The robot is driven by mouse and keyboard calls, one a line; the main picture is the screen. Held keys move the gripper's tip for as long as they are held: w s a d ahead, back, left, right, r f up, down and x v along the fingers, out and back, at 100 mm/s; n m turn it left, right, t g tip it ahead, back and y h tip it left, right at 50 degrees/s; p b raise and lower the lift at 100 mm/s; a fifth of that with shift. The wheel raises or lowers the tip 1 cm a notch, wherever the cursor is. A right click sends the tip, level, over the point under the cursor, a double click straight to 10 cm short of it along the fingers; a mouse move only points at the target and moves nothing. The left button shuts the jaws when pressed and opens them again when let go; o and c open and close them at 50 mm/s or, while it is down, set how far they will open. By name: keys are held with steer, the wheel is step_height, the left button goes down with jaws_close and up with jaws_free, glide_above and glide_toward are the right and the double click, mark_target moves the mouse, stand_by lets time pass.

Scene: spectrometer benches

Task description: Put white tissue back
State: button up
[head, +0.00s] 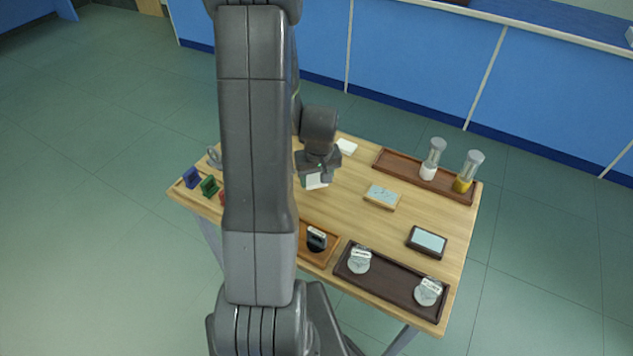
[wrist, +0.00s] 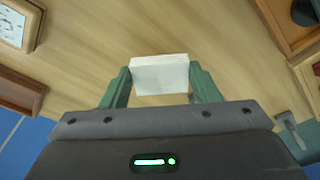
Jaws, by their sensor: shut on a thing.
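My gripper (head: 316,172) is above the left-middle part of the wooden table (head: 345,215). It is shut on the white tissue (head: 317,182), a small white folded block. In the wrist view the white tissue (wrist: 160,74) sits between the two green fingers, with bare wood behind it. I cannot tell how far it is above the table. A second flat white item (head: 347,146) lies near the table's back edge, just right of my wrist. I cannot tell what it is.
A brown tray (head: 400,165) at the back right holds two clear-topped dispensers. A dark tray (head: 395,285) at the front holds two round grey items. A framed card (head: 383,195) and a dark-framed block (head: 427,241) lie between. Coloured blocks (head: 209,186) stand left. My arm hides part.

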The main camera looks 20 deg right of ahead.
steer(key=shift+f, duration=1.1)
steer(key=shift+f, duration=0.2)
steer(key=o, duration=1)
steer(key=shift+r, duration=0.1)
steer(key=shift+c, duration=0.2)
step_height(320, 180, up, 12)
steer(key=s, duration=0.1)
steer(key=shift+s, duration=0.4)
steer(key=shift+r, duration=0.1)
